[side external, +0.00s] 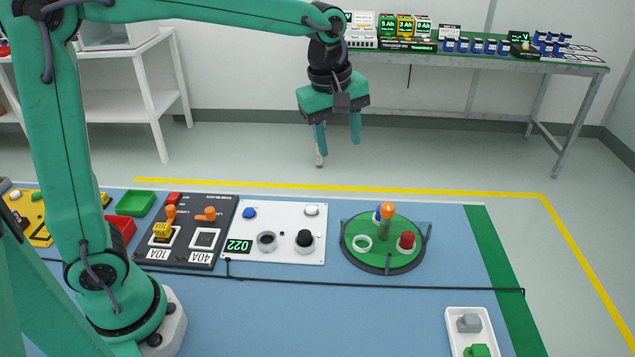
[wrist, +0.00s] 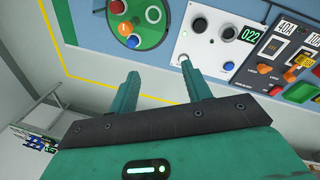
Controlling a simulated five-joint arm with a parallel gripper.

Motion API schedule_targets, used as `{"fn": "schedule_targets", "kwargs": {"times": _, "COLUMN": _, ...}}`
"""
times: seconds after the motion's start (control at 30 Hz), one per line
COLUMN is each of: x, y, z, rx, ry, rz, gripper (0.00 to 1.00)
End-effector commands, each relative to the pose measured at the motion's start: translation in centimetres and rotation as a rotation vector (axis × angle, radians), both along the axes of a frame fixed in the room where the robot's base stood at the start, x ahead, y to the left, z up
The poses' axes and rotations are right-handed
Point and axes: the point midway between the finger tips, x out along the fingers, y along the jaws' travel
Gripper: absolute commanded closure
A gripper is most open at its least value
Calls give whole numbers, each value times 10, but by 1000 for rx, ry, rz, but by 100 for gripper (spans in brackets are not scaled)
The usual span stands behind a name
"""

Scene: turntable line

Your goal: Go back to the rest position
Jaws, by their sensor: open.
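My gripper (side external: 337,143) is open and empty. It hangs in the air beyond the far edge of the blue work table (side external: 330,305), fingers pointing down. In the wrist view its two teal fingers (wrist: 162,84) are spread apart with nothing between them. A green turntable (side external: 378,262) stands on the table below and to the right of my gripper.
A white panel (side external: 285,250) with knobs and an "022" display, and a dark fuse panel (side external: 170,258), lie left of the turntable. A white tray (side external: 452,335) with grey and green pieces is at front right. A dark cable crosses the table. The air around my gripper is clear.

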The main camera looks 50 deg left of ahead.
Motion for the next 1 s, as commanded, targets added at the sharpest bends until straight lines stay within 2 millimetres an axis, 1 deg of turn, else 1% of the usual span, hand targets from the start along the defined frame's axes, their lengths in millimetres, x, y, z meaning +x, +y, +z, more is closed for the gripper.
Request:
{"fn": "schedule_targets", "kwargs": {"times": 0.03, "x": -10, "y": 5, "z": 6, "rx": 7, "ry": -19, "rz": -49, "gripper": 51}}
{"fn": "schedule_targets", "kwargs": {"times": 0.2, "x": -42, "y": 20, "z": 17, "rx": 44, "ry": -73, "rz": -229, "gripper": 51}}
{"fn": "schedule_targets", "kwargs": {"times": 0.43, "x": -85, "y": 37, "z": 23, "rx": 112, "ry": -145, "rz": -470, "gripper": 51}}
{"fn": "schedule_targets", "kwargs": {"times": 0.67, "x": -127, "y": 51, "z": 20, "rx": 200, "ry": -209, "rz": -707, "gripper": 51}}
{"fn": "schedule_targets", "kwargs": {"times": 0.8, "x": -152, "y": 58, "z": 14, "rx": 262, "ry": -243, "rz": -850, "gripper": 51}}
{"fn": "schedule_targets", "kwargs": {"times": 1.0, "x": -182, "y": 66, "z": 2, "rx": 354, "ry": -280, "rz": -1031, "gripper": 51}}
